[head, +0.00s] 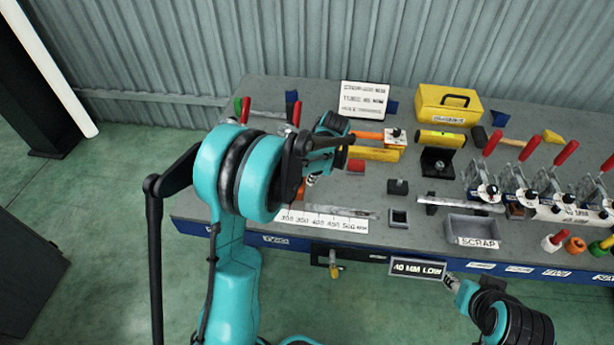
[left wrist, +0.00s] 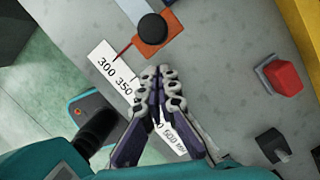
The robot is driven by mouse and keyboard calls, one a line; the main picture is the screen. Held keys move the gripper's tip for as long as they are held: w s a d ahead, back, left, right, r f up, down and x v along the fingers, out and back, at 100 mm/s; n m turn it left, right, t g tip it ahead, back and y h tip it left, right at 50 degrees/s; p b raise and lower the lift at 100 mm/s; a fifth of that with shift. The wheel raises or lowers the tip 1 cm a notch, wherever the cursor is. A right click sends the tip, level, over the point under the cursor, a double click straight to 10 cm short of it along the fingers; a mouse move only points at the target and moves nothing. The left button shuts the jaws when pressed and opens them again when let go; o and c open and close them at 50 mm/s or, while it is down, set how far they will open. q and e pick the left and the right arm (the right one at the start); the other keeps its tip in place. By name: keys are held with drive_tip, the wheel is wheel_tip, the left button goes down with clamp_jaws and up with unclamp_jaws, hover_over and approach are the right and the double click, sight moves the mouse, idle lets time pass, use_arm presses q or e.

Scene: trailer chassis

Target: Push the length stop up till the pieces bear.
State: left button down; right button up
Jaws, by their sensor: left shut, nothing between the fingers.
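The length stop (left wrist: 150,30) appears in the left wrist view as an orange block with a round black knob. A thin red pointer (left wrist: 124,47) runs from it to the white millimetre scale (left wrist: 104,52), near the 300 and 350 marks. My left gripper (left wrist: 165,75) is shut and empty, its fingertips over the bench just below the stop in that view; contact cannot be told. In the head view my left arm mostly hides the stop, and the scale (head: 335,222) lies along the bench's front edge. My right gripper (head: 450,281) is low, in front of the bench; its fingers are too small to read.
A red block (left wrist: 283,76) and a dark block (left wrist: 272,146) stand right of my left gripper in the wrist view. In the head view, toggle clamps (head: 487,178) and a scrap tray (head: 471,227) occupy the right side. A yellow box (head: 448,104) stands behind.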

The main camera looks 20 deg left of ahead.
use_arm(q)
drive_tip(key=d+p+v, duration=0.1)
drive_tip(key=p+v, duration=0.2)
drive_tip(key=v, duration=0.7)
drive_tip(key=shift+s+d, duration=0.2)
drive_tip(key=shift+d, duration=0.1)
drive_tip(key=shift+s+r, duration=0.1)
drive_tip(key=shift+r, duration=0.05)
